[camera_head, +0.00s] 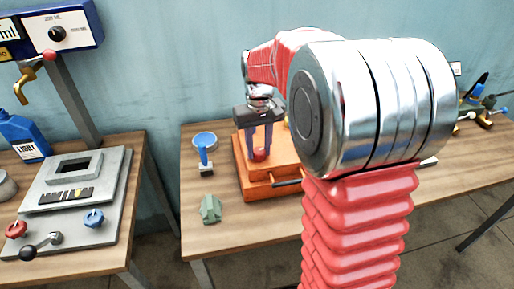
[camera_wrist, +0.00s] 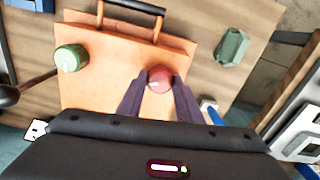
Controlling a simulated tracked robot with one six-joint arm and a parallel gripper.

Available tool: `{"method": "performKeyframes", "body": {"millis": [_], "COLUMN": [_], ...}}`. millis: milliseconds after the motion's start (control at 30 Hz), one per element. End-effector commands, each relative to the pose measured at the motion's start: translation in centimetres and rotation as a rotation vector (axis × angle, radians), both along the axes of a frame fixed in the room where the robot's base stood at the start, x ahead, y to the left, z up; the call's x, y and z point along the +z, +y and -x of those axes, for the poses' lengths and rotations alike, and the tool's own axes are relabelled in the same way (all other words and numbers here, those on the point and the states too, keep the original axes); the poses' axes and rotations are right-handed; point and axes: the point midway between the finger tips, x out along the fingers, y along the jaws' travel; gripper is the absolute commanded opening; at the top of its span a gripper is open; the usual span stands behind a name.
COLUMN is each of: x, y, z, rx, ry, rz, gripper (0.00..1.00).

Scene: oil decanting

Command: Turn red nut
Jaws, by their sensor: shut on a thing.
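The red nut (camera_wrist: 160,79) is a round red knob with a small white mark, on top of an orange box (camera_wrist: 90,90). In the wrist view my gripper (camera_wrist: 160,84) has its two dark fingers on either side of the nut, shut on it. In the head view my gripper (camera_head: 260,150) points down over the orange box (camera_head: 258,189), with the red nut (camera_head: 260,155) between its fingertips. My arm hides the right part of the box in the head view.
A green knob (camera_wrist: 70,58) and a black handle (camera_wrist: 135,8) are on the box. A green block (camera_head: 210,208) and a blue funnel (camera_head: 204,142) stand to its left on the table. A grey panel with red and blue knobs (camera_head: 75,195) is on the left table.

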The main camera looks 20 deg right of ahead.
Motion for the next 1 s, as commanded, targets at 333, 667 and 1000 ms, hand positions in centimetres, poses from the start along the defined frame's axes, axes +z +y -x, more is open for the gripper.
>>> {"method": "performKeyframes", "body": {"millis": [333, 667, 1000], "x": [0.14, 0.15, 0.15], "y": [-0.03, -0.01, 0.03], "z": [-0.19, -0.19, -0.2], "rx": [-0.328, -0.625, -0.811], "ry": [-0.007, -0.007, -0.007], "rz": [0.0, -0.002, -0.003], "gripper": [0.1, 0.1, 0.1]}}
